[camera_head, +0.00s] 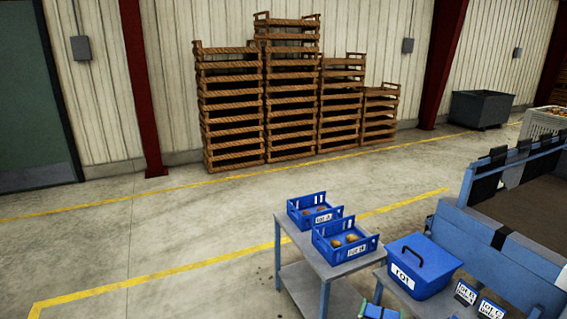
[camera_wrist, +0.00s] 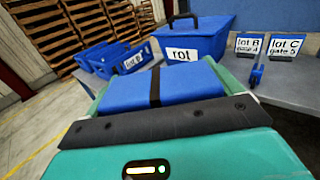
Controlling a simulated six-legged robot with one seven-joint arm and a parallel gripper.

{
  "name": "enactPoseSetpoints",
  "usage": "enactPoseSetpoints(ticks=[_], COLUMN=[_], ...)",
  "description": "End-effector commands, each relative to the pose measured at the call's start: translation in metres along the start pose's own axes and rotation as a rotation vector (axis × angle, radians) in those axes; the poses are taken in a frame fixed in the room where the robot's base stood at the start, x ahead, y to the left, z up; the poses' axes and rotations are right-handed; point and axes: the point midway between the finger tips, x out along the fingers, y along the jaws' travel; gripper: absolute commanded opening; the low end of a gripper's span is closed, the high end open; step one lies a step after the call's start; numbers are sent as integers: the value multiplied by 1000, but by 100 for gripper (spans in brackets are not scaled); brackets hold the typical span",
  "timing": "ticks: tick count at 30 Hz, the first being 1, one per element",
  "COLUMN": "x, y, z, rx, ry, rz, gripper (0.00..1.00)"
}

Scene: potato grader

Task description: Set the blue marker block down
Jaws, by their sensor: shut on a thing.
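The blue marker block (camera_wrist: 178,84), with a black band around it, is held between the teal fingers of my gripper (camera_wrist: 165,92) in the wrist view. My gripper is shut on it. In the head view the block (camera_head: 374,312) shows only in part at the bottom edge, in front of the grey table. In the wrist view it appears in front of the rot bin and the tabletop. I cannot tell whether its underside touches anything.
A lidded blue rot bin (camera_head: 420,267) stands on the grey table (camera_wrist: 285,88). Signs for lot B (camera_wrist: 249,45) and lot C (camera_wrist: 286,46) stand to its right. Two blue potato crates (camera_head: 345,241) are at left. A small blue object (camera_wrist: 256,75) lies near the signs.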

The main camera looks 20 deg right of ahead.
Motion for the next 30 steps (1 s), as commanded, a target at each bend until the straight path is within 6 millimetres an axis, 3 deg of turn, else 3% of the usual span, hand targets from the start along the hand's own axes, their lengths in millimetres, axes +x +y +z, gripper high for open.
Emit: enactPoseSetpoints(ticks=[1, 6, 12, 15, 21, 30], x=[-6, -35, -87, -116, -153, -159], y=[29, 116, 210, 247, 287, 293], z=[-2, -6, -12, -15, -17, -18], rx=[0, 1, 5, 8, 10, 11], ry=[0, -2, -3, -2, -2, -3], rz=[63, 265, 499, 603, 727, 746], gripper=[61, 61, 61, 61, 61, 61])
